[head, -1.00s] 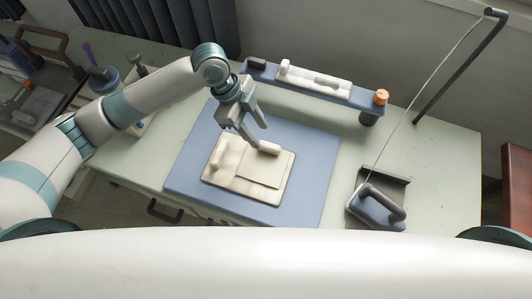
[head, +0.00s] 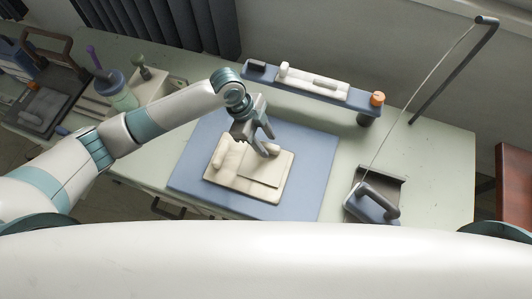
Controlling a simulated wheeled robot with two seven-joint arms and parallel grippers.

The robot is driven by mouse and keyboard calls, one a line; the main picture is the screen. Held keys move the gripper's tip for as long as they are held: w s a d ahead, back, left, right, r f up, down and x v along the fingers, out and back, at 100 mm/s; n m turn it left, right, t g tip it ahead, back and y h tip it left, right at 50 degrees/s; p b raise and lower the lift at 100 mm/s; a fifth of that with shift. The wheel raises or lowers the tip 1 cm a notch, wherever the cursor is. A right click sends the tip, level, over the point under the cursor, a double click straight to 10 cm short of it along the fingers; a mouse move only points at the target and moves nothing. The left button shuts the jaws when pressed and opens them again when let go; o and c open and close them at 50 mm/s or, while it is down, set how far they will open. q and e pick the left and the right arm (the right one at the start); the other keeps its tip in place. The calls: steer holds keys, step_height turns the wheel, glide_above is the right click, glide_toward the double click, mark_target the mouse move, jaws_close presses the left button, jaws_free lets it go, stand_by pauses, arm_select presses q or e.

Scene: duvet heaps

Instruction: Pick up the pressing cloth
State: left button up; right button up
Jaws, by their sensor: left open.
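A cream, folded cloth, which looks like the pressing cloth (head: 262,170), lies on a cream board or pad (head: 238,188) on the blue mat (head: 312,165). A rolled or raised cream part (head: 219,156) is at its left side. My left gripper (head: 268,146) is open over the far edge of the cloth, pointing down toward it. Its fingers hide part of that edge, and I cannot tell whether they touch the cloth. My right gripper is not in view.
A blue rail (head: 355,98) with a white piece and an orange knob stands behind the mat. An iron (head: 376,200) sits on a dark rest at right, its cord running to a tall pole (head: 455,70). Pots and a caddy crowd the left.

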arm_select(q)
steer(key=shift+d+f, duration=0.15)
steer(key=shift+f, duration=0.35)
jaws_close()
steer(key=shift+r, duration=0.15)
